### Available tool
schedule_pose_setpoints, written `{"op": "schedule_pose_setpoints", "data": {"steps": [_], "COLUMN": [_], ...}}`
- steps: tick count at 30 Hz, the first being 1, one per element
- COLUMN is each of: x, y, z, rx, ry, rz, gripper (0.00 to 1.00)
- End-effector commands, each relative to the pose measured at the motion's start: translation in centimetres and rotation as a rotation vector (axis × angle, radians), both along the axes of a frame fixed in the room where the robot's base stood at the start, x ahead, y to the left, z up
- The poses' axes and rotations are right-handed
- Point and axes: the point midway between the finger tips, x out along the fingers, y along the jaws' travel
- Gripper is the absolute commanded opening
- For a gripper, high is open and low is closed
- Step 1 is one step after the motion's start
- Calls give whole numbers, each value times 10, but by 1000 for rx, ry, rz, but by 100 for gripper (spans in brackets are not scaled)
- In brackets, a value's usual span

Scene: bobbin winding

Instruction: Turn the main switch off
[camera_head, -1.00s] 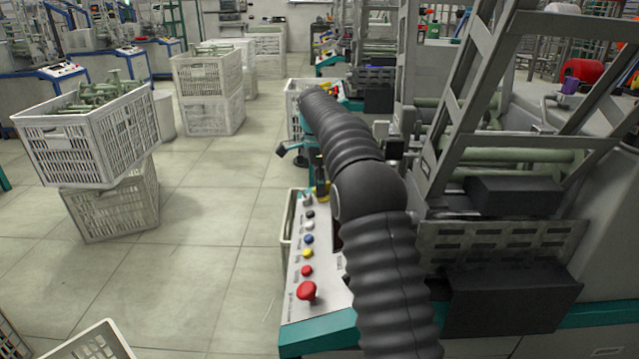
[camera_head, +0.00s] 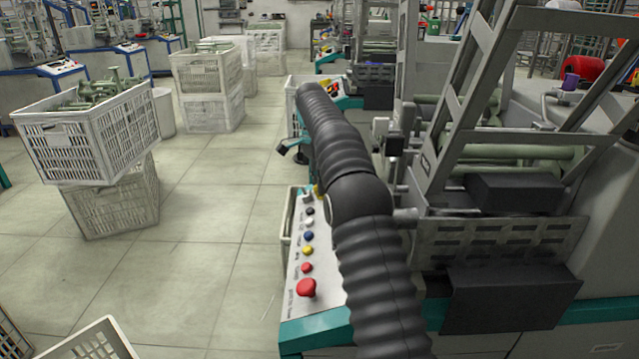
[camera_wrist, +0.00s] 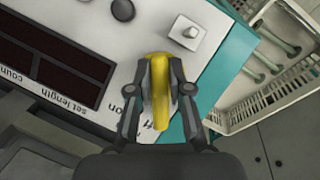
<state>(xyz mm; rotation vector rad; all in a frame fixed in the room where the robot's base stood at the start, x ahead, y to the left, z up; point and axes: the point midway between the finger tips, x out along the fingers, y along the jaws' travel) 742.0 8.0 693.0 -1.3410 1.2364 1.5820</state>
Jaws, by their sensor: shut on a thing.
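The control panel (camera_head: 297,262) of the winding machine carries a column of buttons, with a large red mushroom button (camera_head: 307,288) at its near end. In the wrist view my gripper (camera_wrist: 158,62) is shut on a yellow switch handle (camera_wrist: 158,90), with one finger on each side of it. The handle sits on the panel's edge next to printing that ends in "tion". In the head view my arm covers most of the switch; a bit of yellow (camera_head: 319,191) shows at the panel's far end. The gripper itself is hidden there.
A white crate of bobbins (camera_wrist: 265,60) stands beyond the teal edge. Metal frames of the machine (camera_head: 470,110) rise right of my arm. Stacked crates (camera_head: 85,140) stand left; the floor between is clear.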

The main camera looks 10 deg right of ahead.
Motion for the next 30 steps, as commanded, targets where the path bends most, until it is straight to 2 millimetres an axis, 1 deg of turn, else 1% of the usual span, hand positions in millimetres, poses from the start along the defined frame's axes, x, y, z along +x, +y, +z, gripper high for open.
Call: {"op": "schedule_pose_setpoints", "data": {"steps": [4,5,6,7,16,20,23,30], "x": [0,0,0,0,0,0,0,0], "y": [1,1,1,1,0,0,0,0], "z": [0,0,0,0,0,0,1,1], "rx": [1,1,1,1,0,-2,-7,-28], "ry": [1,1,1,1,-1,-14,-40,-142], "rz": [2,2,2,2,-2,-29,-86,-308], "gripper": [0,26,36,44,44,44,44,44]}}
